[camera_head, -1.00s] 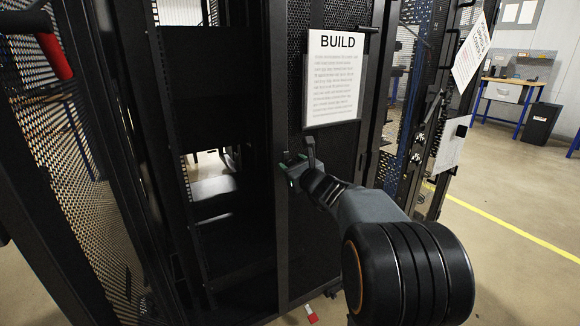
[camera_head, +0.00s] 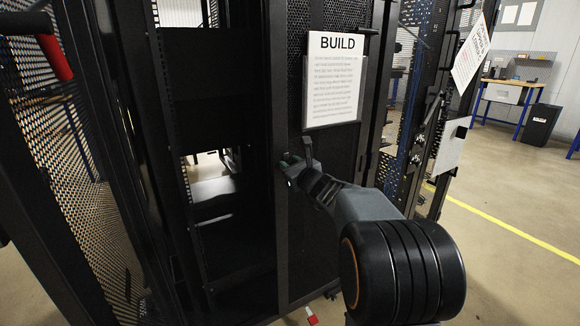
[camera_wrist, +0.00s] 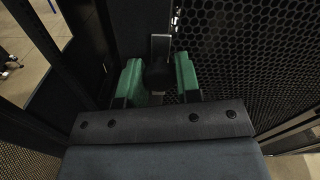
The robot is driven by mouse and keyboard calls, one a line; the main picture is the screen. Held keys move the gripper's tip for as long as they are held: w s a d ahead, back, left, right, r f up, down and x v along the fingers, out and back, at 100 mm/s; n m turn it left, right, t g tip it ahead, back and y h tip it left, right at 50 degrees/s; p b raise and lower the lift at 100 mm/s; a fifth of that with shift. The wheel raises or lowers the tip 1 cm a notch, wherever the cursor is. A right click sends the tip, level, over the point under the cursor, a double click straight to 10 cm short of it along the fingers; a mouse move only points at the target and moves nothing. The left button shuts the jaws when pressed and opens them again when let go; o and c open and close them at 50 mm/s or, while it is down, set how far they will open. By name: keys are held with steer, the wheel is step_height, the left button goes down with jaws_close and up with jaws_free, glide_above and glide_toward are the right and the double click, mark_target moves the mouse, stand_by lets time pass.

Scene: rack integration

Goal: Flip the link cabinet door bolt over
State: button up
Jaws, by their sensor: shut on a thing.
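The link cabinet door (camera_head: 338,150) is a tall black mesh panel with a white BUILD sheet (camera_head: 335,78) on it. My gripper (camera_head: 289,163) is at the door's left edge, below the sheet. In the wrist view its green fingertips (camera_wrist: 158,78) stand on both sides of the dark door bolt (camera_wrist: 160,50), shut on it. The bolt's upper part shows as a grey upright piece between the fingers. Its lower part is hidden by my gripper, and in the head view the bolt is mostly covered.
An open black rack frame (camera_head: 215,130) stands left of the door. A perforated door with a red handle (camera_head: 55,57) is at far left. A red item (camera_head: 311,316) lies low near the door's foot. The floor at right (camera_head: 500,200) is clear.

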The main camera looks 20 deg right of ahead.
mark_target(286, 151)
jaws_close()
steer(key=shift+r+p, duration=1.05)
steer(key=shift+r, duration=0.85)
steer(key=o, duration=0.9)
jaws_free()
steer(key=shift+f, duration=0.1)
steer(key=s, duration=0.4)
steer(key=s+d, duration=0.1)
steer(key=s, duration=0.4)
steer(key=s+p, duration=0.1)
steer(key=s, duration=0.3)
steer(key=shift+s+d, duration=0.3)
steer(key=shift+s, duration=0.05)
